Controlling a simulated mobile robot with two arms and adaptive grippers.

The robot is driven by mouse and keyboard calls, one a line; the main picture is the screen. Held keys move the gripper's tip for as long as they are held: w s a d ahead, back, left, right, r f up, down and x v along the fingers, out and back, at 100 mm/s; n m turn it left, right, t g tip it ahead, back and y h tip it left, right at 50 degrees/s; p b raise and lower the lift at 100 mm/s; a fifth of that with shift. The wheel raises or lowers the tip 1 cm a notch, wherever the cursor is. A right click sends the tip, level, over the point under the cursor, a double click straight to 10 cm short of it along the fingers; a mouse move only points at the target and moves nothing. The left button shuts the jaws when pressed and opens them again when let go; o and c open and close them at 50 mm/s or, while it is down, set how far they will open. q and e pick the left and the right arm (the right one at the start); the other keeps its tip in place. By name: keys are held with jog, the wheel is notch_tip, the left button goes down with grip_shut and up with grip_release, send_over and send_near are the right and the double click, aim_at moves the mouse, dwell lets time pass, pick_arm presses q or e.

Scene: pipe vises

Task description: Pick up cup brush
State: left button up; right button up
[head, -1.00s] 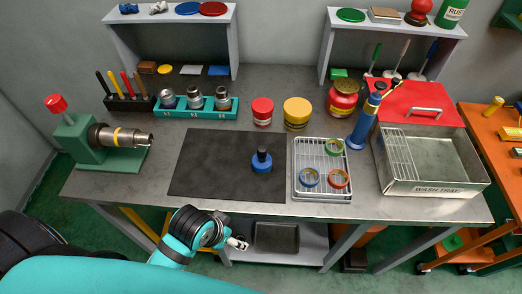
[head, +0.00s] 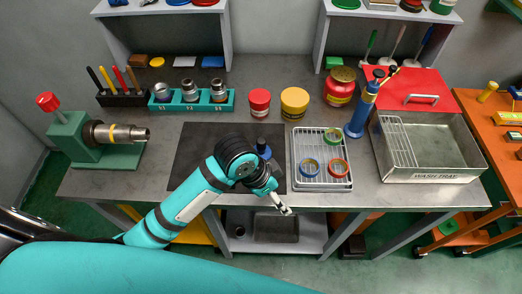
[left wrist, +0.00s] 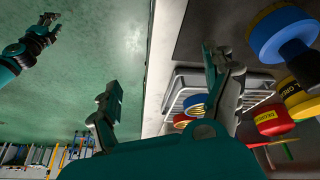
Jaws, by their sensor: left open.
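A blue round piece with a dark upright stem, which looks like the cup brush (head: 263,148), stands on the black mat (head: 200,145). My left arm hides part of it in the head view. In the left wrist view the blue piece (left wrist: 283,36) is at the upper right, with a pale band and a dark stem. My left gripper (head: 284,208) is at the table's front edge, nearer the front than the blue piece and apart from it. Its fingers (left wrist: 163,84) are spread and empty. My right gripper (left wrist: 50,20) shows small at the upper left of the left wrist view.
A wire tray (head: 322,183) with colored rings lies right of the mat. A blue bottle-like tool (head: 362,112) and a wash tray (head: 430,178) stand further right. Red (head: 259,103) and yellow (head: 295,102) cans stand behind the mat. A green vise (head: 85,140) is at left.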

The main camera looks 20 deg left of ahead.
pick_arm(q)
jog(key=w+r+m+g+y, duration=0.2)
jog(key=w+r+m, duration=0.3)
jog(key=w+r, duration=0.15)
jog(key=m+y, duration=0.1)
jog(key=y, duration=0.1)
send_near(262, 140)
jog(key=shift+g, duration=0.3)
notch_tip(262, 140, down, 11)
jog(key=p, duration=0.2)
jog(key=shift+w+f+p, duration=0.1)
jog(key=shift+p, duration=0.2)
jog(key=shift+f+p, duration=0.4)
jog(key=shift+f, duration=0.2)
notch_tip(262, 140, down, 4)
jog(key=shift+w+a+f+p, duration=0.1)
jog(key=shift+p, duration=0.45)
jog(key=shift+c, duration=0.4)
jog(key=c, duration=1.1)
